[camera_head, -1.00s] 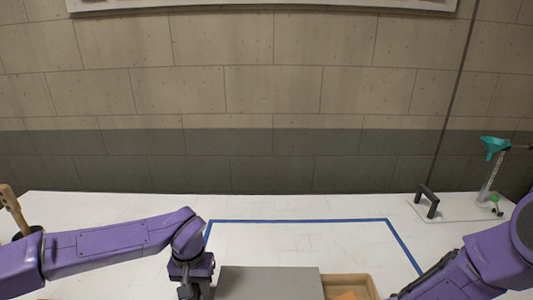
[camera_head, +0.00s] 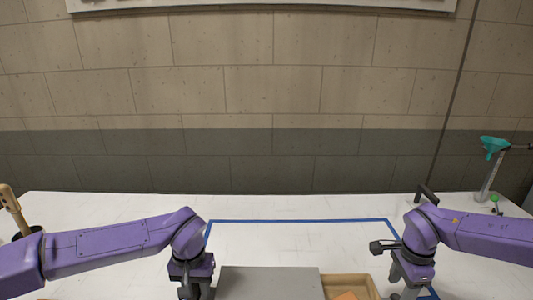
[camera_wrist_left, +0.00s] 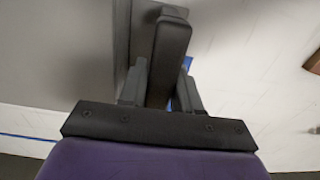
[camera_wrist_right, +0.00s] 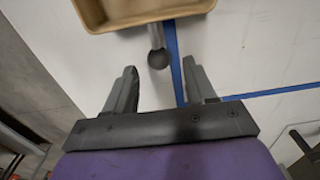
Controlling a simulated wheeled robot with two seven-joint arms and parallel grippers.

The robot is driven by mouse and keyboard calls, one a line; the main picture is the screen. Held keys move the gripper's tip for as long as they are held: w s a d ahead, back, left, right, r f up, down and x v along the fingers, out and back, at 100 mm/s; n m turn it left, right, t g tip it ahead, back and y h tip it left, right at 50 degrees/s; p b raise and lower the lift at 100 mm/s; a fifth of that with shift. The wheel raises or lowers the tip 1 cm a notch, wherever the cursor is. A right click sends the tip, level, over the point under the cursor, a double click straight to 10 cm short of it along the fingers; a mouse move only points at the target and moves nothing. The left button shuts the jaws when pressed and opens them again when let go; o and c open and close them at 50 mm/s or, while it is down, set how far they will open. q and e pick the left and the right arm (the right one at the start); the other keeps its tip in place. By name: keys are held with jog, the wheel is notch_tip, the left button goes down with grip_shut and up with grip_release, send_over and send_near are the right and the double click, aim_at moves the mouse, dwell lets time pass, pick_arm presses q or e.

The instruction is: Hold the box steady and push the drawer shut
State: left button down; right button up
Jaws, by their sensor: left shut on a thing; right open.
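The grey box (camera_head: 268,283) stands at the front edge of the head view, its lower part cut off. Its tan drawer (camera_head: 350,280) sticks out to the right, with an orange item (camera_head: 346,296) inside. My left gripper (camera_head: 195,292) is at the box's left side. In the left wrist view its fingers are shut on a dark handle (camera_wrist_left: 168,60) beside the grey box wall. My right gripper (camera_wrist_right: 160,85) is open and empty, to the right of the drawer. In the right wrist view a round knob (camera_wrist_right: 158,58) on a grey stem projects from the drawer front (camera_wrist_right: 140,22) toward the gap between the fingers.
Blue tape (camera_head: 300,220) outlines an area on the white table (camera_head: 110,205). A teal funnel stand (camera_head: 493,148) and a dark handle (camera_head: 427,192) are at the back right. A pot with wooden tools (camera_head: 12,210) is at the left. The table behind the box is clear.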

aim_at(388, 299)
notch_tip(388, 299, down, 6)
jog(key=shift+r, duration=0.1)
grip_shut()
jog(key=shift+a, duration=0.1)
dwell(0.6)
jog(key=shift+a, duration=1)
jog(key=shift+a, duration=1)
pick_arm(q)
jog(key=shift+d, duration=0.1)
pick_arm(e)
jog(key=shift+a, duration=0.1)
